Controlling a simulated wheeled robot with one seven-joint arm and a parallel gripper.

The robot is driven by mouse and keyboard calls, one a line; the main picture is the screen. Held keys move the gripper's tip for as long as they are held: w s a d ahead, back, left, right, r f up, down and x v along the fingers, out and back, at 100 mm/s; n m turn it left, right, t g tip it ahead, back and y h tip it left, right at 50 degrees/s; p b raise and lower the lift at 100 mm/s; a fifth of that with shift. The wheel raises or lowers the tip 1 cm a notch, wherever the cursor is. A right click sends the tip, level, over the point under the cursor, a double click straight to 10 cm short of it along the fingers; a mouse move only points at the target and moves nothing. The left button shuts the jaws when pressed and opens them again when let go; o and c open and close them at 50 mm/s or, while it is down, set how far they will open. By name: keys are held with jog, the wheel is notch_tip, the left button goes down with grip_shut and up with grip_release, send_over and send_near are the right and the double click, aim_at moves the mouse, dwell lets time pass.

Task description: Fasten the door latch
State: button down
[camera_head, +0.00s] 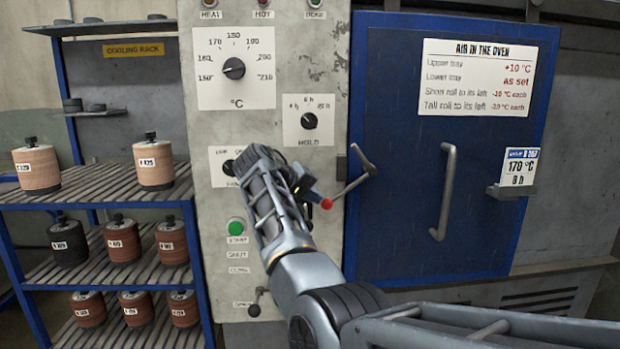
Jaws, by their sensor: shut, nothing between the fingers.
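The blue oven door (400,130) stands shut against its frame. The metal door latch (358,182) sits at the door's left edge. Its lever slants down and left from the pivot to a red ball knob (326,204), and a short prong points up and left. My gripper (313,193) is shut and empty, just left of the red knob, in front of the control panel. The fingertips look very close to the knob; I cannot tell whether they touch it. My wrist partly hides the panel behind.
A vertical door handle (444,192) sticks out right of the latch. The control panel (225,125) has dials, a green start button (236,227) and a lower lever (255,302). A cooling rack (110,190) with several labelled rolls stands at left. A card holder (511,191) projects at the door's right.

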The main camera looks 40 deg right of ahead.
jog(key=f, duration=0.1)
jog(key=f+h, duration=0.1)
jog(key=d+f, duration=0.1)
jog(key=shift+s+d+n+g+h+b, duration=0.1)
jog(key=shift+s+n+g+h+b, duration=0.2)
jog(key=shift+s+n+h+b, duration=0.1)
jog(key=shift+s+d+f+n+g+h+b, duration=0.25)
jog(key=shift+d+f+n+g+h+b, duration=0.15)
jog(key=shift+f+h, duration=0.3)
